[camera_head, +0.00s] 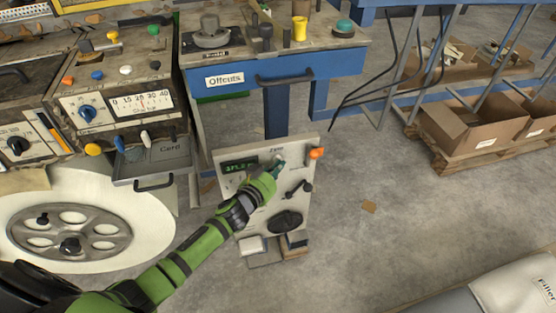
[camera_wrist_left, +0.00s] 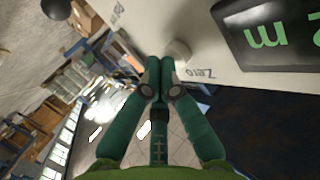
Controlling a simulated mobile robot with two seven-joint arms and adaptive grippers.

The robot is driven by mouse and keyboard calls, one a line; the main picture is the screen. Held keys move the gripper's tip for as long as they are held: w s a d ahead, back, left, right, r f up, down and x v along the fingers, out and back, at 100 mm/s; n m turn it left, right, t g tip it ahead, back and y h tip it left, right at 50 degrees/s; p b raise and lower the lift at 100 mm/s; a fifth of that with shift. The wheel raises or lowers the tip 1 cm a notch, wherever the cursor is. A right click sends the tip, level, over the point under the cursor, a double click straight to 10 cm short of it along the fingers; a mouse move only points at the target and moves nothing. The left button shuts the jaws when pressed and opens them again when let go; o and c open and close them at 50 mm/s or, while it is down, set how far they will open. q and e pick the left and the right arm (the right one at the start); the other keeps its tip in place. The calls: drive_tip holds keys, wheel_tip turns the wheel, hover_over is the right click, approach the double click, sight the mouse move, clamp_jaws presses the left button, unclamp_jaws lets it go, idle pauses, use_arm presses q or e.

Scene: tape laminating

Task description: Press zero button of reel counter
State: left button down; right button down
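The reel counter (camera_head: 252,218) is a pale upright panel with a dark display with green digits (camera_head: 238,166), an orange knob (camera_head: 316,153), a black lever and a black dial. Its display also shows in the left wrist view (camera_wrist_left: 275,35). My left gripper (camera_head: 279,163) is at the panel's upper part, just below the Zero label. In the left wrist view its teal fingers (camera_wrist_left: 159,78) are together with nothing between them. The pale round zero button (camera_wrist_left: 178,52) is right at the fingertips, beside the Zero label; I cannot tell if they touch. My right gripper is not in view.
A control box (camera_head: 115,105) with knobs and a scale stands at the left, above a large white reel (camera_head: 150,205). A blue bench (camera_head: 325,65) with an Offcuts drawer is behind the counter. Cardboard boxes (camera_head: 465,130) sit on a pallet at right. Floor right of the counter is mostly clear.

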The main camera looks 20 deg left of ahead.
use_arm(q)
drive_tip(key=shift+w+a, duration=0.2)
drive_tip(key=shift+w, duration=0.05)
idle(0.4)
drive_tip(key=shift+s+d, duration=0.1)
drive_tip(key=shift+s, duration=0.05)
drive_tip(key=shift+s+d, duration=0.45)
drive_tip(key=shift+s, duration=0.2)
drive_tip(key=shift+s+d+p, duration=0.35)
drive_tip(key=shift+s+d, duration=0.35)
drive_tip(key=shift+s, duration=0.35)
drive_tip(key=shift+s+d+p, duration=0.3)
drive_tip(key=shift+s+d, duration=0.4)
drive_tip(key=shift+s, duration=0.3)
